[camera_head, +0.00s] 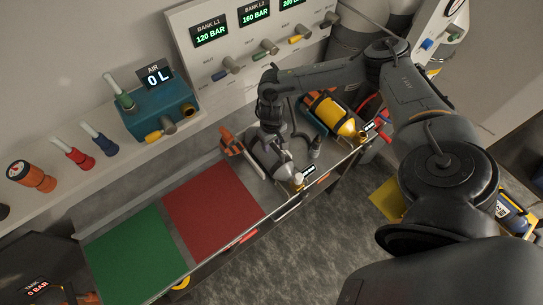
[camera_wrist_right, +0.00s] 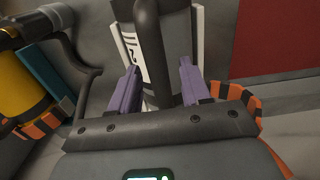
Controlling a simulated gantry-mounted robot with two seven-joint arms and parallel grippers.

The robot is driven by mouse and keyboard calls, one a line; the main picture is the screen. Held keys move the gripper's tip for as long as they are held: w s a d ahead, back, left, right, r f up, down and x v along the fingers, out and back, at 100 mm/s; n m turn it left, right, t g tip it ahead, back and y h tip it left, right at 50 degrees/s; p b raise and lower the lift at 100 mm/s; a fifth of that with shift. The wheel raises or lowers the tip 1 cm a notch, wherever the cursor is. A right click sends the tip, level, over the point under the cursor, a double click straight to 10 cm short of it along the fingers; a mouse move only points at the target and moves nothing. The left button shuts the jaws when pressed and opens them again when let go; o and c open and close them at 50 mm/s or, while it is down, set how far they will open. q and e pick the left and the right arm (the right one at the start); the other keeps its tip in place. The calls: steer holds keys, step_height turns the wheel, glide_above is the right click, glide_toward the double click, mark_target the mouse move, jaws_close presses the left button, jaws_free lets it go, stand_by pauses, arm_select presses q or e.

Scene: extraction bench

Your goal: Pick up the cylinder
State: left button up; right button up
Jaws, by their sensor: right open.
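A grey cylinder (camera_head: 268,158) lies on the bench's metal top, with a small lit display at its near end. In the right wrist view the grey cylinder (camera_wrist_right: 185,50) is close, with a dark carry bar (camera_wrist_right: 148,50) above its body. My right gripper (camera_head: 274,138) is over this cylinder. In the wrist view its two fingers (camera_wrist_right: 160,68) are apart, one on each side of the bar; I cannot tell whether they touch it. A yellow cylinder (camera_head: 334,113) lies to the right. My left gripper is not in view.
Orange-and-black striped straps (camera_wrist_right: 248,103) are beside the grey cylinder. A red mat (camera_head: 212,205) and a green mat (camera_head: 135,255) are clear, to the left. A teal air box (camera_head: 160,112) and the bank panel (camera_head: 250,55) with valves stand behind.

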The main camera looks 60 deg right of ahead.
steer(key=shift+f, duration=0.3)
steer(key=shift+c, duration=0.3)
jaws_close()
stand_by(0.9)
steer(key=shift+r, duration=0.2)
